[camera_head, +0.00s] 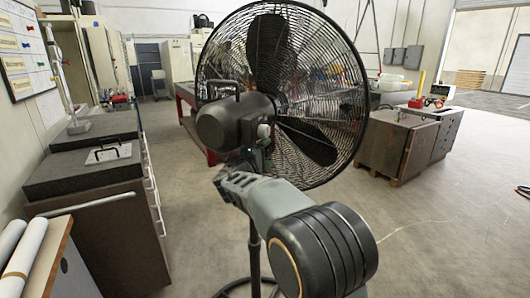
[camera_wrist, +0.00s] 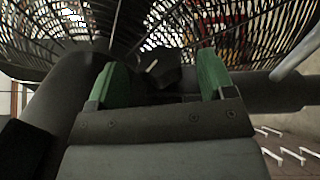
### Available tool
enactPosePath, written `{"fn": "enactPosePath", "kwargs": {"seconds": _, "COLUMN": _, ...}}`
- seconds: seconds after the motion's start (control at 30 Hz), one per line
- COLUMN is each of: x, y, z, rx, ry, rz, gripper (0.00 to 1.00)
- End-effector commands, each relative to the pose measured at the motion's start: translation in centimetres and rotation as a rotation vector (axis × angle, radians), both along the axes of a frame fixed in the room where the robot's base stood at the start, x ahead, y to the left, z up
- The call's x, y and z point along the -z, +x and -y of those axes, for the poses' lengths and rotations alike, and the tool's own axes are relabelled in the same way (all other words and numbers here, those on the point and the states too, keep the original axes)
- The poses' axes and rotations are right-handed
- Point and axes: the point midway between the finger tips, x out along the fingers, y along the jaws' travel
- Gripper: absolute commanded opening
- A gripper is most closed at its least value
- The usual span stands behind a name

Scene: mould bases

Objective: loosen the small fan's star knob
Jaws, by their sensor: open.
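A black pedestal fan (camera_head: 232,122) with a round wire cage stands in the middle of the head view. Its cage also fills the top of the wrist view (camera_wrist: 150,22). A dark knob (camera_wrist: 166,74) with a short white mark shows in the wrist view, just beyond and between the fingertips. My gripper (camera_wrist: 160,80) is open, with one green-padded finger on each side of the knob. Whether either pad touches the knob cannot be told.
The fan's pole (camera_head: 254,245) stands close behind my arm. A dark cabinet (camera_head: 100,215) is at the left, and a brown wooden cabinet (camera_head: 385,150) stands at the right. The floor (camera_head: 455,225) at the right is mostly clear.

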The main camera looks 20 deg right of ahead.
Motion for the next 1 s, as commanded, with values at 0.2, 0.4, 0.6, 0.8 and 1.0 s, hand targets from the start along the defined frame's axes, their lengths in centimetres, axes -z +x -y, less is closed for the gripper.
{"fn": "enactPosePath", "kwargs": {"seconds": 0.2, "x": -0.02, "y": 0.24, "z": 0.31, "rx": 0.000, "ry": 0.000, "rz": 0.000, "gripper": 0.76}}
{"fn": "enactPosePath", "kwargs": {"seconds": 0.4, "x": -0.02, "y": 0.22, "z": 0.28, "rx": 0.000, "ry": 0.000, "rz": 0.000, "gripper": 0.72}}
{"fn": "enactPosePath", "kwargs": {"seconds": 0.6, "x": -0.02, "y": 0.21, "z": 0.27, "rx": 0.000, "ry": 0.000, "rz": 0.000, "gripper": 0.53}}
{"fn": "enactPosePath", "kwargs": {"seconds": 0.8, "x": -0.02, "y": 0.21, "z": 0.27, "rx": 0.000, "ry": 0.000, "rz": 0.000, "gripper": 0.33}}
{"fn": "enactPosePath", "kwargs": {"seconds": 1.0, "x": 0.13, "y": 0.21, "z": 0.26, "rx": 0.000, "ry": -0.002, "rz": 0.002, "gripper": 0.26}}
